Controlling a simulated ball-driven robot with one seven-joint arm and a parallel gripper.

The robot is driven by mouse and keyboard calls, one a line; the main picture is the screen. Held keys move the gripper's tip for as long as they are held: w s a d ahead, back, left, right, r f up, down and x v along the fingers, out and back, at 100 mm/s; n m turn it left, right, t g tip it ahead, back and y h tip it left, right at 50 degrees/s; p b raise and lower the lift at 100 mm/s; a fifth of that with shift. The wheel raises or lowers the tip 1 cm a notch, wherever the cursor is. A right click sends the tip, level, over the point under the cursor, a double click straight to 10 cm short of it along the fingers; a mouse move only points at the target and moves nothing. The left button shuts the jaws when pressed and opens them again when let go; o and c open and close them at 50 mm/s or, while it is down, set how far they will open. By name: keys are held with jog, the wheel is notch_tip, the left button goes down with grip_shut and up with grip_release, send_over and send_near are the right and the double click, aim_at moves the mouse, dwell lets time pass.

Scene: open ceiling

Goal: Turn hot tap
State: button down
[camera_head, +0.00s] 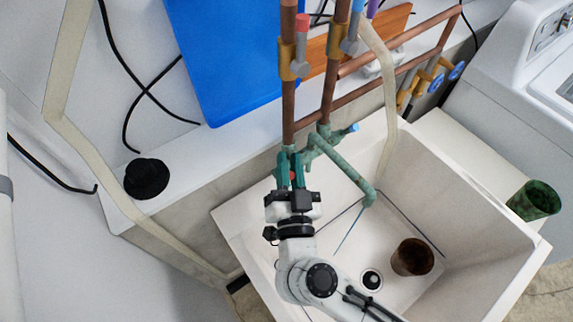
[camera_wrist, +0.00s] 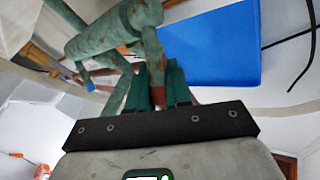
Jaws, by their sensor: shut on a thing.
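The greenish, corroded tap (camera_head: 340,159) is fixed to copper pipes above the white sink, its spout pointing down into the basin. In the wrist view the tap body (camera_wrist: 112,32) fills the upper left. Its blue-ended cold handle (camera_head: 351,129) is on the right side, clear of my gripper. My gripper (camera_head: 290,168) is at the left side of the tap. Its teal fingers (camera_wrist: 160,85) are closed around the red hot tap handle (camera_wrist: 158,96), which is mostly hidden between them.
The sink (camera_head: 236,215) holds a brown cup (camera_head: 412,257) near the drain. A green cup (camera_head: 535,200) sits on the right ledge. Vertical copper pipes (camera_head: 288,90) rise behind the tap. A blue panel (camera_head: 225,60) and a black round object (camera_head: 146,178) are to the left.

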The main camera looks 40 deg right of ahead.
jog(key=shift+s+f+m+t+b, duration=0.35)
jog(key=shift+f+m+b, duration=0.2)
jog(key=shift+b, duration=0.4)
jog(key=shift+s+r+m+t+h+b, duration=0.15)
jog(key=shift+m+t+h+b, duration=0.1)
jog(key=shift+h+b, duration=0.3)
jog(key=c, duration=1.1)
grip_release()
jog(key=shift+s+a, duration=0.1)
jog(key=shift+s, duration=0.05)
jog(key=shift+s+a+b, duration=0.35)
jog(key=shift+s+a, duration=0.8)
jog(key=shift+s, duration=0.65)
jog(key=shift+s+a+b, duration=0.3)
jog(key=shift+s+a, duration=0.8)
jog(key=shift+s, duration=0.75)
jog(key=shift+s+a+b, duration=0.35)
jog(key=shift+s+a, duration=0.8)
jog(key=shift+s, duration=0.65)
